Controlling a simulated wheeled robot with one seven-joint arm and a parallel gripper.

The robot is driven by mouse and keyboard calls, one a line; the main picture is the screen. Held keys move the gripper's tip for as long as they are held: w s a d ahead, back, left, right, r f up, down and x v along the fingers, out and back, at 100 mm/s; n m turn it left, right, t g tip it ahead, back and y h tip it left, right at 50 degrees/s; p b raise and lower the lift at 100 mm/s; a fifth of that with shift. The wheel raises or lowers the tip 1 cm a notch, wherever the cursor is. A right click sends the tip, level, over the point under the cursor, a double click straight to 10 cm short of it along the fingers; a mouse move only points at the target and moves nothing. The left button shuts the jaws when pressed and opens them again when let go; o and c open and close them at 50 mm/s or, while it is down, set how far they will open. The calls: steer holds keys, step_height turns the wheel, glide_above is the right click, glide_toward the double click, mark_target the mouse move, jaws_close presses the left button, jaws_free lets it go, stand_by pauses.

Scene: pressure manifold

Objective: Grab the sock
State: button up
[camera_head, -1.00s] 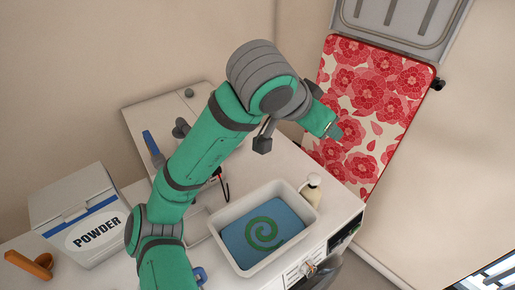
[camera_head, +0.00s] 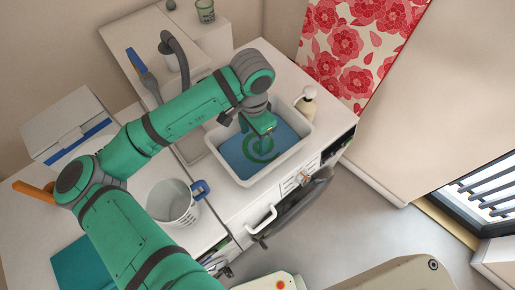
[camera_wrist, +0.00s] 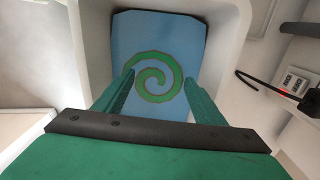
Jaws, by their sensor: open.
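A white tub (camera_head: 232,178) stands on the white counter, and it also shows in the wrist view (camera_wrist: 228,50). Inside it is a blue surface (camera_head: 233,152) with a green spiral (camera_wrist: 153,61) that has a reddish edge. I cannot make out a separate sock shape, and cannot tell whether the spiral is one. My gripper (camera_head: 262,136) points down over the tub and hides part of the spiral. In the wrist view my gripper (camera_wrist: 159,80) is open, with its two green fingers apart on either side of the spiral and nothing between them.
A soap dispenser (camera_head: 307,100) stands just right of the tub. A grey faucet (camera_head: 178,55) rises behind it. A white cup with a blue handle (camera_head: 172,204) stands front left. A white box (camera_head: 70,125) is at the left. An open drawer or door (camera_head: 295,205) juts out below the counter front.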

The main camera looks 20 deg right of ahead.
mark_target(255, 148)
steer(key=shift+w+d+f, duration=0.1)
steer(key=shift+w+f, duration=0.1)
steer(key=shift+f, duration=1.3)
steer(key=shift+w+d+f, duration=0.1)
steer(key=shift+w+f, duration=0.1)
steer(key=shift+f, duration=1.3)
steer(key=shift+a, duration=0.1)
steer(key=c, duration=0.8)
steer(key=shift+s+d, duration=0.15)
steer(key=shift+d, duration=0.05)
steer(key=shift+c, duration=0.5)
steer(key=shift+r, duration=0.1)
